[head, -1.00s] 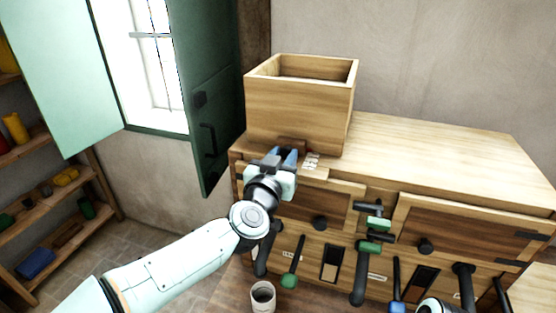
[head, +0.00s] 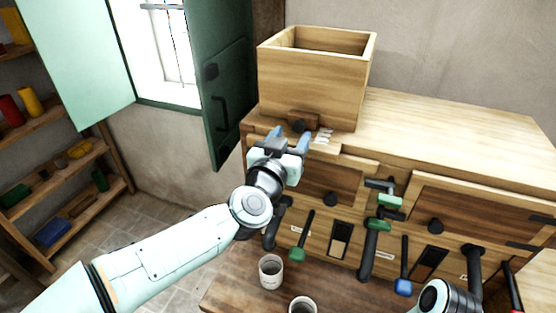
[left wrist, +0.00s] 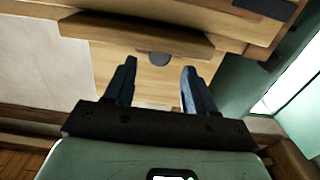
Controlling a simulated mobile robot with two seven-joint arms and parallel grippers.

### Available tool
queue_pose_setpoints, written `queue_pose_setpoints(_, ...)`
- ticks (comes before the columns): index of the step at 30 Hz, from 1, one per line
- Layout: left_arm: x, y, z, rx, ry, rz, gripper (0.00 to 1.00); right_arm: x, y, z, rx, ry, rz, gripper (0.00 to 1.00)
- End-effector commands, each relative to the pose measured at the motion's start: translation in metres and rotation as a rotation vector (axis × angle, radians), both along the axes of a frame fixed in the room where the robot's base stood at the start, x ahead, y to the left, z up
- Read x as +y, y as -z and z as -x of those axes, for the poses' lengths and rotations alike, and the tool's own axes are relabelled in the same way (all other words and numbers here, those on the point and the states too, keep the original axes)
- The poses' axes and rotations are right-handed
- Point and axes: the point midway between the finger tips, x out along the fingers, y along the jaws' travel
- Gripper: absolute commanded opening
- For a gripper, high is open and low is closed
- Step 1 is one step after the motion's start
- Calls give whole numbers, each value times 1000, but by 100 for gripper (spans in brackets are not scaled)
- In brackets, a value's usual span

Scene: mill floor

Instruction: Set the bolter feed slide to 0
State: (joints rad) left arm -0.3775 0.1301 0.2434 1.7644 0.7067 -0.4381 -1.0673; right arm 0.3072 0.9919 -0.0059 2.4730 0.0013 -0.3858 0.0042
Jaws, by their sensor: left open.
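The feed slide is a small brown wooden piece (head: 305,118) with a dark round knob (head: 299,126), low on the front of the wooden hopper box (head: 318,88). Pale scale marks (head: 324,136) lie just right of it. My left gripper (head: 290,137) is open in front of the slide, its blue fingers pointing at it. In the left wrist view, the dark knob (left wrist: 153,58) shows beyond and between the open, empty fingertips (left wrist: 158,70), below the brown slab (left wrist: 135,35). I see no contact with the knob. My right gripper's fingers are not visible.
The wooden cabinet top (head: 450,130) is clear right of the box. Levers with green (head: 297,254) and blue (head: 403,287) ends stick out from its front. Two cups (head: 270,271) stand below. A green shutter (head: 222,90) is close on the left.

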Motion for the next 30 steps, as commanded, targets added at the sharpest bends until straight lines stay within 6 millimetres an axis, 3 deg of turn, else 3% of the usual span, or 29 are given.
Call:
queue_pose_setpoints(6, 16, 0, 50, -2, 0, 1, 55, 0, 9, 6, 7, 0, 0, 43)
queue_pose_setpoints(12, 26, 0, 79, -2, -1, 1, 55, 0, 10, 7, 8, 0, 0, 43)
queue_pose_setpoints(18, 29, 0, 89, 0, 1, -1, 55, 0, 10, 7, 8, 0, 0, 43)
queue_pose_setpoints(30, 29, 0, 89, 0, 1, 0, 55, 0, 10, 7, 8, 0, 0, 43)
